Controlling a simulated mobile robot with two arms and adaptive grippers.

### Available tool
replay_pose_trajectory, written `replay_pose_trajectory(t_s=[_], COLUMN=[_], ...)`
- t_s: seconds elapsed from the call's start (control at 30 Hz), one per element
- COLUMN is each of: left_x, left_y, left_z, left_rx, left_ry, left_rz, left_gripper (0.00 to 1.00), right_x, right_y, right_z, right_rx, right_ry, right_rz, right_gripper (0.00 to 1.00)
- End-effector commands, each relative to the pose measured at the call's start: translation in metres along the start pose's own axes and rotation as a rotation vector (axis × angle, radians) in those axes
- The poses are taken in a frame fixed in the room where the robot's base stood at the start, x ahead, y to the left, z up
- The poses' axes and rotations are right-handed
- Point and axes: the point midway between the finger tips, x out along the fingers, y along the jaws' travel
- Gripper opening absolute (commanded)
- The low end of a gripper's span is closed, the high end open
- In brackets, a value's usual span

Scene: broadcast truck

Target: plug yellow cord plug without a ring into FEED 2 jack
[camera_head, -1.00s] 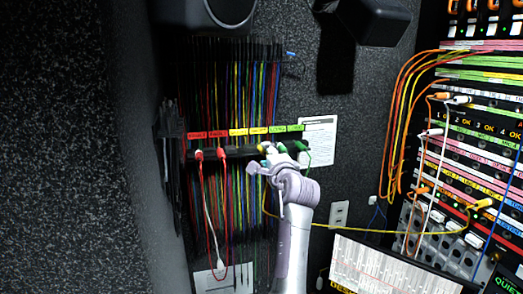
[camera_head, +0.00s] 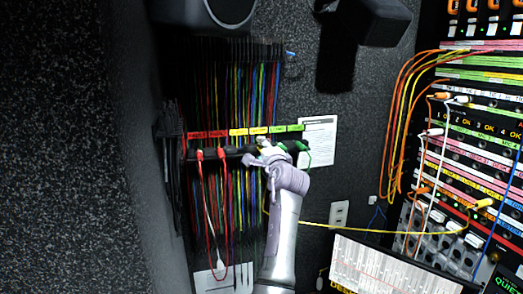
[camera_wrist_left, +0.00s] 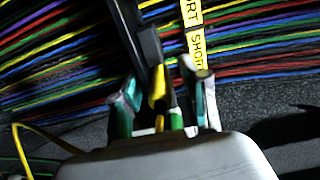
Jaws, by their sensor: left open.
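My left gripper (camera_head: 262,156) is at the black cord rack (camera_head: 236,151), just below its yellow labels. In the left wrist view its fingers (camera_wrist_left: 163,98) are apart, either side of a yellow plug (camera_wrist_left: 157,88) hanging at the black rack edge. A green piece (camera_wrist_left: 176,118) is also between the fingers; I cannot tell what it belongs to. A yellow cord (camera_head: 375,231) runs from near the gripper to another yellow plug (camera_head: 482,203) at the jack panel (camera_head: 470,150). I cannot tell which plug bears a ring. The FEED 2 label is not readable. My right gripper is out of view.
Red plugs (camera_head: 199,154) hang left on the rack and green plugs (camera_head: 297,147) close right of my gripper. Many coloured cords hang behind. A white sheet (camera_head: 319,141) is on the wall. A tilted white board (camera_head: 375,268) stands below the panel. Orange cords (camera_head: 397,110) loop left of the panel.

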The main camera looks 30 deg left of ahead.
Motion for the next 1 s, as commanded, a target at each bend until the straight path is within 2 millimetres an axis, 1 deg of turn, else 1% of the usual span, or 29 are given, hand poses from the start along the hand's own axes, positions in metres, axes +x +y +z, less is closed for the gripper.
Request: replay_pose_trajectory(t_s=[0.63, 0.67, 0.9, 0.93, 1.0], left_x=[-0.0003, -0.0002, -0.0002, -0.0002, -0.0003], left_y=[-0.0003, -0.0003, -0.0012, -0.0015, -0.0023], left_z=[-0.0002, -0.0002, 0.0, 0.0, 0.0], left_rx=[0.001, 0.001, 0.0, 0.0, -0.001], left_ry=[0.0, 0.0, 0.0, 0.0, 0.0], left_rz=[0.0, 0.0, -0.002, -0.002, -0.004], left_gripper=[0.45, 0.43, 0.03, 0.0, 0.0], right_x=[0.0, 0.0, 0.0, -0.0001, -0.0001], right_y=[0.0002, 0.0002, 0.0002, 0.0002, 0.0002], right_z=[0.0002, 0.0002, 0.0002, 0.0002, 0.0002], right_rx=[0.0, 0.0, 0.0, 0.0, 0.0], right_ry=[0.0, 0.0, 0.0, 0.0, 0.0], right_rz=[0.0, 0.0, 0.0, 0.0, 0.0], right_gripper=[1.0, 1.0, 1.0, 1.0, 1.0])
